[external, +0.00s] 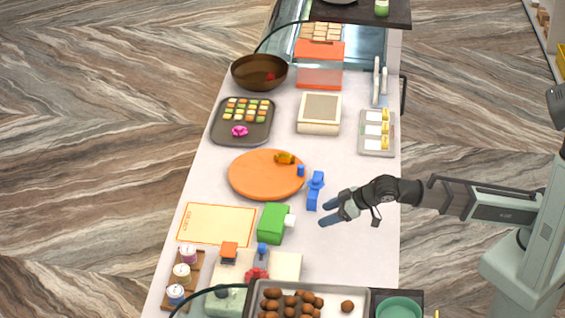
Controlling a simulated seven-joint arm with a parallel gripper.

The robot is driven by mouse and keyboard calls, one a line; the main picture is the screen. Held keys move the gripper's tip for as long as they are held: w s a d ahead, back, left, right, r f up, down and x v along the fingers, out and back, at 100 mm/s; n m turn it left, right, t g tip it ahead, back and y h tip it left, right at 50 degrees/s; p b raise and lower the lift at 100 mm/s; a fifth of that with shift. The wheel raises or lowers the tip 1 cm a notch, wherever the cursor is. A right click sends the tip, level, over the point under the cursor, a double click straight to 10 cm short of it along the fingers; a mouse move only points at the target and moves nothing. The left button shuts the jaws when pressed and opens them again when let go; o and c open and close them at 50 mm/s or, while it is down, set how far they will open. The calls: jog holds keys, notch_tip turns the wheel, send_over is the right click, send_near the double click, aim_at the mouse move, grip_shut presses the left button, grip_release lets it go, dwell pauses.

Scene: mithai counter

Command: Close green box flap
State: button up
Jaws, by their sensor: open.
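The green box (271,224) stands on the white counter, left of my gripper and just below the orange round tray. A small white piece (291,221) sticks out from its right side; I cannot tell if it is the flap or something else. My gripper (328,211) is open and empty, with its fingers pointing left toward the box. A gap of bare counter lies between the fingertips and the white piece. The far side of the box is hidden.
A blue object (315,188) stands close above my fingers. The orange tray (250,190) holds a small yellow item and a blue one. An orange-bordered sheet (216,224) lies left of the box. Below are stamps and a tray of brown balls. Counter right of my gripper is clear.

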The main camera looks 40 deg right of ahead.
jog(key=shift+v, duration=0.95)
